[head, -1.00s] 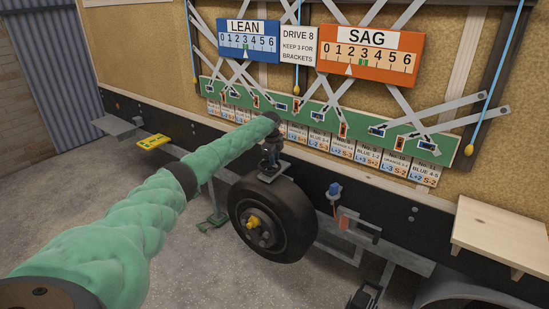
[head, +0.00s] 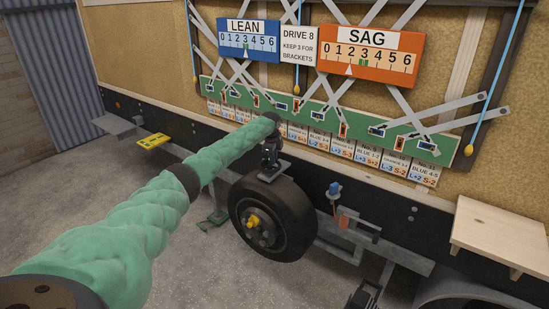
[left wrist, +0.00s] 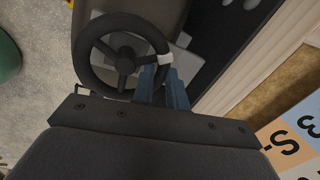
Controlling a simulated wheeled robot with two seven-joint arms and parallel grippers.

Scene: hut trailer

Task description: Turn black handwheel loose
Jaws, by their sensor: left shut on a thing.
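The black handwheel (left wrist: 98,32) shows in the left wrist view as a round rim with spokes, a hub and a pale patch on the rim. My left gripper (left wrist: 164,72) has its blue fingers shut on the rim beside that patch. In the head view my left gripper (head: 271,152) is a small dark shape at the end of my green arm, above the trailer's tyre. The handwheel cannot be made out clearly there.
The black tyre (head: 288,222) with a yellow hub is below my gripper. Behind are a green linkage board (head: 318,116), a blue LEAN gauge (head: 248,41) and an orange SAG gauge (head: 368,55). A wooden shelf (head: 505,236) juts out at right. Concrete floor is clear at left.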

